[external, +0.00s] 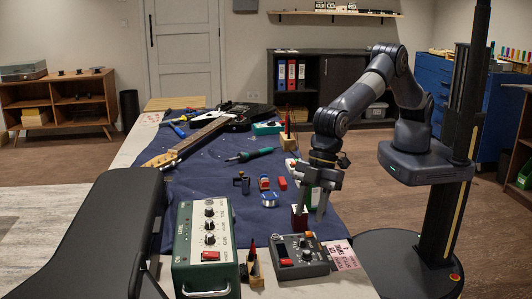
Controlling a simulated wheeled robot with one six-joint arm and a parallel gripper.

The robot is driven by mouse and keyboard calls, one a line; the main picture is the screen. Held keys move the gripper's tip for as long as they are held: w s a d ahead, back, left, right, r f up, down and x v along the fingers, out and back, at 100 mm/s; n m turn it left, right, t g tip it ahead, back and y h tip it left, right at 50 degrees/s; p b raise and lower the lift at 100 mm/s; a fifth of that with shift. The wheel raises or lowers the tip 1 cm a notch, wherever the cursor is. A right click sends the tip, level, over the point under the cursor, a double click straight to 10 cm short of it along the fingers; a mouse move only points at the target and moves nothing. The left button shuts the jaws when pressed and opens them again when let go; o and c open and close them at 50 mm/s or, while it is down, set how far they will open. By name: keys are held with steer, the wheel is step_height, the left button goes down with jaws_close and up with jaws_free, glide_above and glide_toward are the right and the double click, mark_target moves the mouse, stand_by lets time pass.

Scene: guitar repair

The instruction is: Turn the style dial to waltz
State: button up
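A dark grey box (288,266) with small dials and a red button lies flat near the front right of the table. Its dials (304,243) are too small for me to read labels or pointer positions. I cannot tell which of them is the style dial. My gripper (310,213) points down just beyond the box, above its far edge. Its two fingers are apart, and I see no dial between them. A dark red item shows by the left finger; I cannot tell whether they touch.
A green box (204,250) with knobs and a handle stands left of the grey box. A small holder (255,272) with upright items stands between them. A pink card (342,254) lies to the right. A guitar (236,115), soldering iron (249,155) and small parts lie on the blue mat (205,172).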

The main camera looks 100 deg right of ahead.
mark_target(303, 239)
steer(key=shift+p+x, duration=0.35)
steer(key=shift+x, duration=2.7)
steer(key=shift+c, duration=0.2)
jaws_close()
